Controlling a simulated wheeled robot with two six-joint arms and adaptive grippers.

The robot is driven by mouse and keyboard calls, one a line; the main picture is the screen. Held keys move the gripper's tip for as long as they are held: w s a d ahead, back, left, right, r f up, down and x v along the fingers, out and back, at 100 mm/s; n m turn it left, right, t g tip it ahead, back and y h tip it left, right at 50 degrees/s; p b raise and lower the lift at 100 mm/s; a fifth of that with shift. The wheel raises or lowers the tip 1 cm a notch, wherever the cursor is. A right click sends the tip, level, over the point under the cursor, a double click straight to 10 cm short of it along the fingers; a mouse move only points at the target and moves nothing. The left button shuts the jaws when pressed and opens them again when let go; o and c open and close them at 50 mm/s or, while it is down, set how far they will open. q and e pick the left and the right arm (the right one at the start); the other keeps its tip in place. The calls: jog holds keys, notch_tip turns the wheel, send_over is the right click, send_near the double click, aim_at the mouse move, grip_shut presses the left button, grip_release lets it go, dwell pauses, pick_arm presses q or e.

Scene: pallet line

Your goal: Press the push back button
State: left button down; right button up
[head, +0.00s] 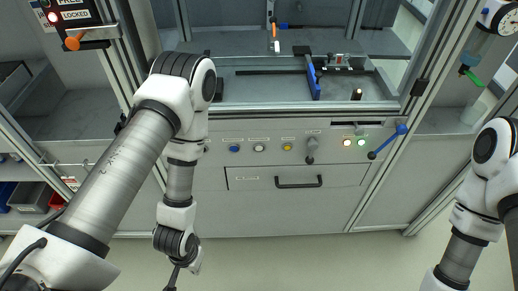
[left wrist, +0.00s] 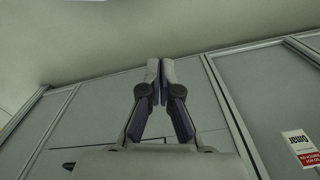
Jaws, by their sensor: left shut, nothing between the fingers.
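A row of controls sits on the grey front panel in the head view: a blue button (head: 234,149), a white button (head: 259,148) and a yellow button (head: 287,147). Small labels above them are too small to read, so I cannot tell which is the push back button. My left gripper (left wrist: 160,64) is shut and empty in the left wrist view, facing grey panels, with no button between or at its fingertips. In the head view my left arm hangs in front of the cabinet's left part, its hand low near the bottom edge. My right gripper is out of view.
Right of the buttons are a dark knob (head: 311,152), two lit lamps and a blue-handled lever (head: 388,142) jutting out. A drawer handle (head: 299,183) protrudes below. A fixture with a blue bar (head: 312,78) stands above. The floor in front is clear.

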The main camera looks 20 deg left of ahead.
aim_at(259, 148)
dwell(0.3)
pick_arm(q)
jog(key=w+d+r+n+t+h, duration=0.1)
jog(key=w+r+t, duration=0.15)
jog(key=w, duration=0.25)
jog(key=w+d+r+t, duration=0.1)
jog(key=w+t, duration=0.2)
jog(key=w, duration=0.2)
jog(key=w+d+r+n+t+h, duration=0.1)
jog(key=w+d+t, duration=0.15)
jog(key=w, duration=0.25)
jog(key=w+d+r+m+t+h+b, duration=0.1)
jog(key=w+d+r+t+h+b, duration=0.2)
jog(key=w+d+r+t, duration=0.2)
notch_tip(259, 148, up, 4)
jog(key=shift+w+d+f+m+h, duration=0.35)
jog(key=shift+w+d, duration=0.25)
jog(key=shift+w, duration=0.6)
jog(key=shift+r, duration=0.1)
jog(key=shift+w+a+b, duration=0.1)
jog(key=shift+w+a, duration=0.4)
jog(key=shift+w, duration=0.85)
jog(key=shift+w+a+b, duration=0.15)
jog(key=shift+w+a, duration=0.35)
jog(key=shift+w, duration=0.9)
jog(key=shift+w+a+b, duration=0.1)
jog(key=shift+w+a, duration=0.4)
jog(key=shift+w, duration=0.85)
jog(key=shift+w, duration=0.1)
